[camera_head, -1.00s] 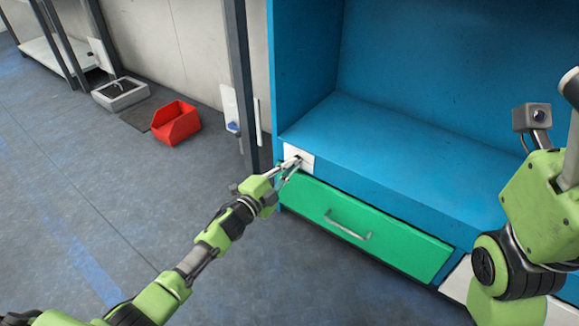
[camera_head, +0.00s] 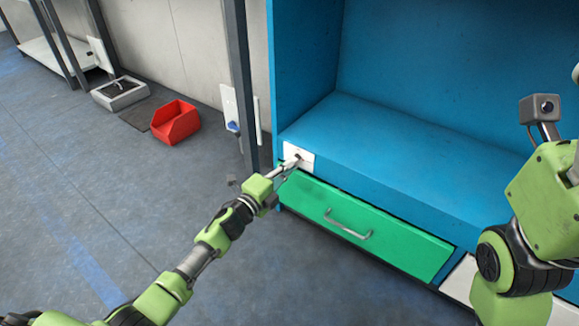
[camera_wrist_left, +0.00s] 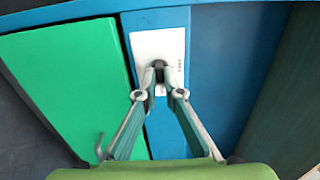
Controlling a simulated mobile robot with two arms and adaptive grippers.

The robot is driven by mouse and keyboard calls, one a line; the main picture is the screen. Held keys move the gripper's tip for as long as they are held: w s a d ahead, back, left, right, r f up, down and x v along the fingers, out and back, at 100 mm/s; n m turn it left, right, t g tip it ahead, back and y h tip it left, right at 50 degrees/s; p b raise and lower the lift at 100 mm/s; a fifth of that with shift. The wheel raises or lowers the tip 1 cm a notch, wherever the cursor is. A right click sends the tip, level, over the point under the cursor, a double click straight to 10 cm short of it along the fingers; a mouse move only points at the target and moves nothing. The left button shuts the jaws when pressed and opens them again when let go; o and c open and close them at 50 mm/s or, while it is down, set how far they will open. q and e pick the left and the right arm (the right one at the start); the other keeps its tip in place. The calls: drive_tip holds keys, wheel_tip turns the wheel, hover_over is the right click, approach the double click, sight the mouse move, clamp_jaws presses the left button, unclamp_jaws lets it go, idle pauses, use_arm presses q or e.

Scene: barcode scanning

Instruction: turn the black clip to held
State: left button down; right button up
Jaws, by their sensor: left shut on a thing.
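The black clip (camera_wrist_left: 159,64) sits on a white plate (camera_wrist_left: 146,42) in the left wrist view, mostly hidden by the fingers. In the head view the white plate (camera_head: 306,157) is on the front of the blue cabinet, above the green drawer's left end. My left gripper (camera_wrist_left: 159,80) has its fingertips shut on the clip; in the head view the gripper (camera_head: 295,162) reaches the plate from the lower left. I cannot tell the clip's exact angle. My right arm shows at the right edge of the head view, but its gripper is out of frame.
The green drawer (camera_head: 400,241) with its grey handle (camera_head: 348,229) is just below the plate. The blue cabinet shelf (camera_head: 400,140) is empty where seen. A dark post (camera_head: 241,80) stands left of the cabinet. A red bin (camera_head: 176,123) lies on the floor farther left.

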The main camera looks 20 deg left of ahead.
use_arm(q)
drive_tip(key=shift+d+f, duration=0.1)
drive_tip(key=c, duration=2.2)
unclamp_jaws()
drive_tip(key=shift+o, duration=0.2)
drive_tip(key=v, duration=1.2)
